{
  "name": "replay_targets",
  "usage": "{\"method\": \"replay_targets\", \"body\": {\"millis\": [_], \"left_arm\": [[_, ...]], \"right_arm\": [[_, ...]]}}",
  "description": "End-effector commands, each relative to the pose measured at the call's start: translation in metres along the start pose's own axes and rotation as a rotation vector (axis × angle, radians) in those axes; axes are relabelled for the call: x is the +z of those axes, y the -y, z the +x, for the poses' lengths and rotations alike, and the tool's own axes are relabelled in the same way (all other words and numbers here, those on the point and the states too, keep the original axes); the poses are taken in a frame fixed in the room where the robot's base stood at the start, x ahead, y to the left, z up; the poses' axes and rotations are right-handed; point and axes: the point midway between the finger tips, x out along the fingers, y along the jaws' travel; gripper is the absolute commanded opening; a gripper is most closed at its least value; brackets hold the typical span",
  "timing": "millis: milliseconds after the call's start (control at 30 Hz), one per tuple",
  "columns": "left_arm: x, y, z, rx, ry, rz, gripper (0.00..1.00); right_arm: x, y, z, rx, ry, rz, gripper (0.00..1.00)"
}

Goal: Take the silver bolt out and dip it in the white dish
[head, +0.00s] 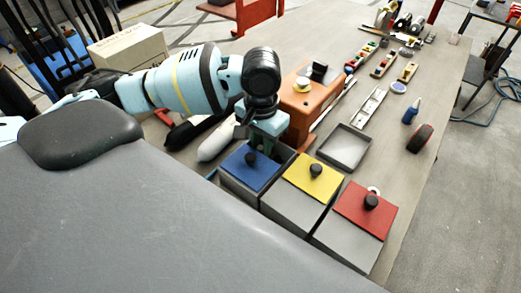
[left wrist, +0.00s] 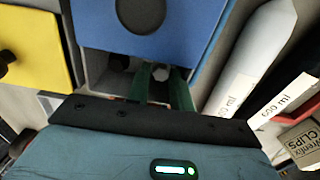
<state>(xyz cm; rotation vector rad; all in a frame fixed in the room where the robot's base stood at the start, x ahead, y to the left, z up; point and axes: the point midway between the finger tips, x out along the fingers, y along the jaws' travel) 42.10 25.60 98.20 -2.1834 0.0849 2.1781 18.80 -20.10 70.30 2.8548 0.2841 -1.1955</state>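The box with the blue lid (head: 248,168) stands at the left of three lidded boxes, its lid shifted so part of the box is uncovered. My left gripper (head: 266,140) points down into that gap. In the left wrist view its two green fingers (left wrist: 163,82) stand apart inside the box below the blue lid (left wrist: 185,20). A small pale object (left wrist: 160,73) shows between the fingertips; I cannot tell if it is the silver bolt or if the fingers touch it. A small white dish (head: 302,89) with yellow in it stands on the orange-brown stand. My right gripper is not in view.
Boxes with yellow (head: 313,178) and red (head: 364,210) lids stand to the right of the blue one. A grey tray (head: 344,147) lies behind them. White bottles (left wrist: 252,55) lie close beside the blue box. The orange-brown stand (head: 300,112) is just behind my gripper.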

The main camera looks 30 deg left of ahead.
Motion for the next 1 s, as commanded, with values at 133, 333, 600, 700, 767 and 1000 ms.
{"method": "replay_targets", "body": {"millis": [133,333,600,700,767,1000], "left_arm": [[0.000,0.000,0.000,0.000,0.000,0.000,0.00],[0.000,0.000,-0.002,0.000,-0.001,0.000,0.00],[-0.001,-0.001,-0.043,0.001,-0.008,0.000,0.00],[-0.001,-0.001,-0.062,0.002,-0.007,0.000,0.00],[-0.001,0.000,-0.072,0.001,-0.007,-0.001,0.00],[-0.001,0.000,-0.098,0.002,0.000,-0.001,0.00]], "right_arm": [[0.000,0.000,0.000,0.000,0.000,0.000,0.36],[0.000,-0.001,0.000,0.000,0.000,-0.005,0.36],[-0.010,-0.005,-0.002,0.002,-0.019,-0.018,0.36],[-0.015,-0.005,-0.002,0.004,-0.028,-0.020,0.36],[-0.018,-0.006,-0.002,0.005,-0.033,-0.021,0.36],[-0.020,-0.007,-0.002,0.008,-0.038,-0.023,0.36]]}}
